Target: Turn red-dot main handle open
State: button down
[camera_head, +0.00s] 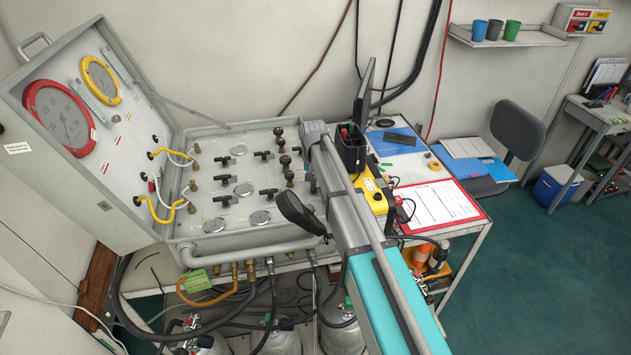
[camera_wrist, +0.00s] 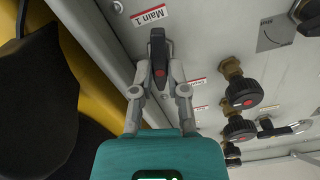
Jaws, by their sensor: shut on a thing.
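The main handle (camera_wrist: 157,48) is a black lever with a red dot, under a label reading "Main 1", on the grey panel (camera_wrist: 210,35) in the wrist view. It points up in the picture. My gripper (camera_wrist: 158,72) has one finger on each side of the handle and is shut on it. The red dot shows between the fingers. In the head view the grey panel (camera_head: 215,210) lies in an open case. My arm covers its right edge there, and I cannot make out the fingertips or the held handle.
Black knobs with red dots (camera_wrist: 245,93) stand right of the handle in the wrist view. The raised lid (camera_head: 85,95) carries red and yellow gauges, left in the head view. A yellow box (camera_head: 375,197) and a clipboard (camera_head: 438,205) lie on the table at right.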

jog(key=shift+w+n, duration=0.2)
jog(key=shift+n, duration=1.1)
jog(key=c, duration=0.7)
grip_release()
jog(key=shift+o, duration=0.3)
jog(key=shift+s, duration=0.1)
